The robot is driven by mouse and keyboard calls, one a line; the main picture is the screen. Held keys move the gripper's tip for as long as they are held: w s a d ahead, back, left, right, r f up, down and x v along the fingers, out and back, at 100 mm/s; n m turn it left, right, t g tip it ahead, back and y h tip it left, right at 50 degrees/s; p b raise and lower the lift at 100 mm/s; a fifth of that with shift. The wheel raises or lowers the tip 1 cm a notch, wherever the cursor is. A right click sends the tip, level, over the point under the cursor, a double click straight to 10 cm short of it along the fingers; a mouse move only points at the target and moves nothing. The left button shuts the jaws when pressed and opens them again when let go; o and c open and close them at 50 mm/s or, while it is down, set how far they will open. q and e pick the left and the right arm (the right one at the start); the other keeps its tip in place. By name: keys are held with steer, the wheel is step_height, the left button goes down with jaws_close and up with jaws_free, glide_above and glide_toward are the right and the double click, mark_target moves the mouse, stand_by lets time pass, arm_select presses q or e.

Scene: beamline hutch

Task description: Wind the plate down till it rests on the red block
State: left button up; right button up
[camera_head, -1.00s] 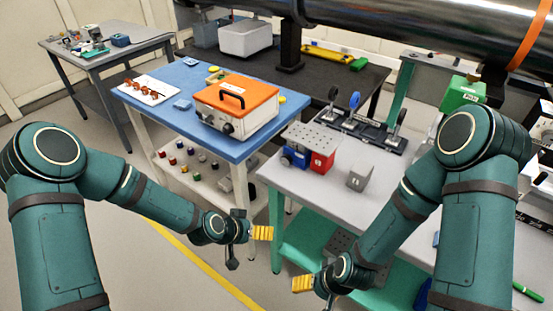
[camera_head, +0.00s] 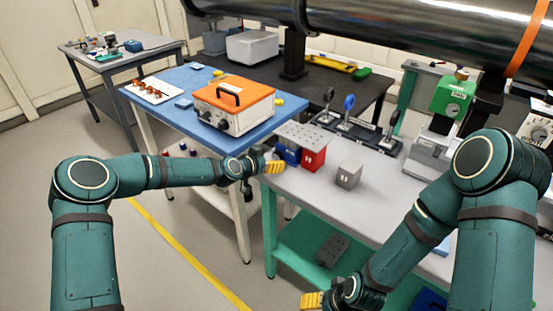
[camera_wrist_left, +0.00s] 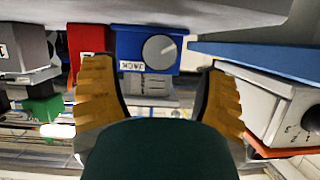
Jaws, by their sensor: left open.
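The grey perforated plate (camera_head: 303,134) sits on top of the blue jack (camera_head: 288,154), reaching over the red block (camera_head: 313,160) beside it. I cannot tell how wide the gap between plate and red block is. My left gripper (camera_head: 274,167) is at the table's left edge, in front of the jack. In the left wrist view, which looks upside down, its yellow fingers (camera_wrist_left: 158,70) are spread and empty. The jack's round grey knob (camera_wrist_left: 159,48) shows between them, apart from them. The red block (camera_wrist_left: 88,40) shows left of the jack. My right gripper (camera_head: 312,300) is low at the bottom edge; its jaws are unclear.
A grey block (camera_head: 348,174) stands right of the red block. An orange-topped box (camera_head: 233,103) stands on the blue table (camera_head: 180,80), close to my left gripper. Lens stands (camera_head: 350,118) are behind the plate. The grey tabletop (camera_head: 375,205) is clear in front.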

mark_target(276, 157)
arm_select(q)
steer(key=shift+x, duration=2.2)
steer(key=shift+s, duration=0.1)
steer(key=c, duration=1.2)
